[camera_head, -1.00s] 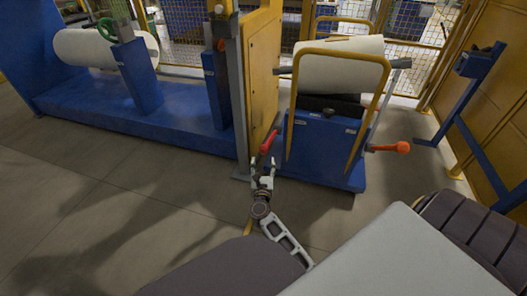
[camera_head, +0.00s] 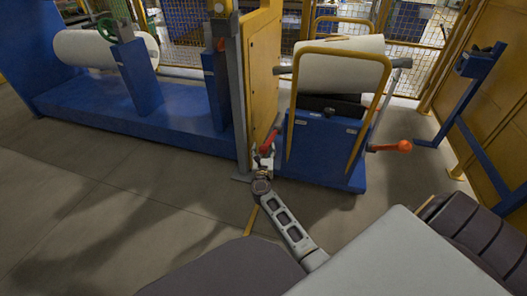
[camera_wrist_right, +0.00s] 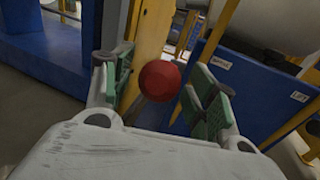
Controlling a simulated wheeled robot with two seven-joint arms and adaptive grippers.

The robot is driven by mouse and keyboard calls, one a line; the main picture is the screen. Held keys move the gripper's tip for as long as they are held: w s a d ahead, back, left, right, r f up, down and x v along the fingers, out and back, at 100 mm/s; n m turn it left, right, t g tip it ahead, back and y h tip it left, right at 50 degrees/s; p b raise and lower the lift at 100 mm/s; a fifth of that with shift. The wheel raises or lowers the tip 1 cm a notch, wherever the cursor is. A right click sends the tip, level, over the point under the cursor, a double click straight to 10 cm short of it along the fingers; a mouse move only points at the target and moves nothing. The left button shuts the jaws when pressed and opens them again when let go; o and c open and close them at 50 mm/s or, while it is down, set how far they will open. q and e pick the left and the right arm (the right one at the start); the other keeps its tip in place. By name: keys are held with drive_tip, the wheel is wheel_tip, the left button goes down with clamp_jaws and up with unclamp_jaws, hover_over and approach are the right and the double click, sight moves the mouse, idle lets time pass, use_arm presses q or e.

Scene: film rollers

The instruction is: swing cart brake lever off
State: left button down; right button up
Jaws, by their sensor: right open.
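The cart (camera_head: 325,150) is blue with yellow hoop rails and carries a white roll (camera_head: 340,68). A red lever (camera_head: 270,138) stands at the cart's left side, tilted, beside the yellow panel. Its round red knob (camera_wrist_right: 159,80) shows in the right wrist view. My right gripper (camera_head: 262,161) is at the lower end of the red lever in the head view. In the wrist view, the open gripper (camera_wrist_right: 160,92) has its green-padded fingers on either side of the knob, with gaps visible. Whether the knob is fully between the pads is unclear. My left gripper is not in view.
A lever with an orange knob (camera_head: 404,146) sticks out at the cart's right. A yellow panel (camera_head: 262,75) and grey post (camera_head: 241,110) stand close left of my right gripper. The floor at left is clear.

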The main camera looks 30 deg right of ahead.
drive_tip(key=shift+w+d, duration=0.1)
drive_tip(key=shift+w, duration=0.05)
clamp_jaws()
idle(0.4)
